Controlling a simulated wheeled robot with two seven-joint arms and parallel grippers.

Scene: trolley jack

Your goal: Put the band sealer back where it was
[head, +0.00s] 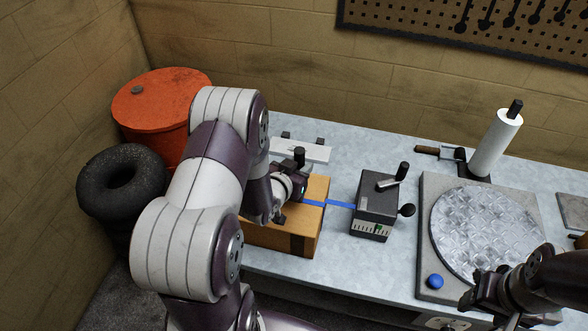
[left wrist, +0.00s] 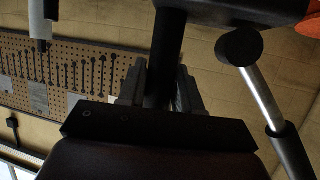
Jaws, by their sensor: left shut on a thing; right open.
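My left gripper (head: 291,188) is over the cardboard box (head: 262,235), shut on a dark tool that I take to be the band sealer (head: 300,157). I cannot tell whether the tool touches the box. A blue band (head: 338,204) runs from the box to a grey lever device (head: 376,208). My right gripper (head: 487,292) is open and empty at the lower right.
A pale plate with two black blocks (head: 305,150) lies behind the box on the bench (head: 290,262). A turntable (head: 485,230) with a blue button and a white roll (head: 497,143) stand to the right. An orange drum (head: 165,105) and black tyres (head: 122,180) are left.

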